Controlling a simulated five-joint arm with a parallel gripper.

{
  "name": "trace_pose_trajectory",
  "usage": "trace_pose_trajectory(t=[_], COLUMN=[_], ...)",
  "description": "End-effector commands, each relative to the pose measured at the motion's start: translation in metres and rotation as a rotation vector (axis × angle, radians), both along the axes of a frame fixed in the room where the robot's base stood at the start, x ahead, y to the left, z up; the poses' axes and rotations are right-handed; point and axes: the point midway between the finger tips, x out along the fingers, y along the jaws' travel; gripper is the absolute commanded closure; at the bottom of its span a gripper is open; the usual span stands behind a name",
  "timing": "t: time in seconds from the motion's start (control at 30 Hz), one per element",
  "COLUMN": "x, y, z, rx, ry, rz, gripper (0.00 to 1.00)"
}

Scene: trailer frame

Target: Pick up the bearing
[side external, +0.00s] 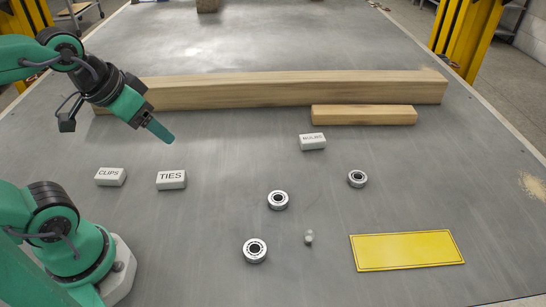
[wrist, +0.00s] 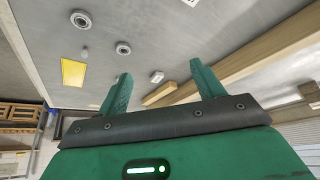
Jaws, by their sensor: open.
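Three round metal bearings lie apart on the grey table: one near the middle (side external: 278,207), one closer to the front (side external: 255,258), and one to the right (side external: 357,185). Two bearings show in the wrist view, one at the upper left (wrist: 80,22) and one nearer the fingers (wrist: 123,52). My gripper (side external: 164,134) is raised above the table at the left, well away from all three bearings. In the wrist view its two green fingers (wrist: 160,68) stand wide apart with nothing between them held.
White boxes marked CLIPS (side external: 110,177), TIES (side external: 171,180) and BULBS (side external: 313,142) stand around the bearings. A small grey-white piece (side external: 309,237) and a yellow plate (side external: 407,250) lie at the front. A long beam (side external: 280,89) and shorter block (side external: 364,115) lie behind.

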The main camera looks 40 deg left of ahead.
Motion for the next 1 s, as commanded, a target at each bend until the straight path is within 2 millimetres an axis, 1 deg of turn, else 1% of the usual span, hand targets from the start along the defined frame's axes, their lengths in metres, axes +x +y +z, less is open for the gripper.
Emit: trace_pose_trajectory(t=[0.03, 0.07, 0.37, 0.57, 0.77, 1.0], x=[0.0, 0.0, 0.001, 0.007, 0.027, 0.061], y=[0.0, 0.0, 0.0, -0.003, -0.01, -0.026], z=[0.0, 0.0, 0.0, 0.001, 0.0, -0.007], rx=[0.0, 0.0, 0.0, -0.003, -0.01, -0.018], ry=[0.0, 0.0, 0.001, 0.017, 0.062, 0.135], rz=[0.0, 0.0, 0.0, -0.005, -0.019, -0.039], gripper=[0.33, 0.29, 0.29, 0.29, 0.29, 0.29])
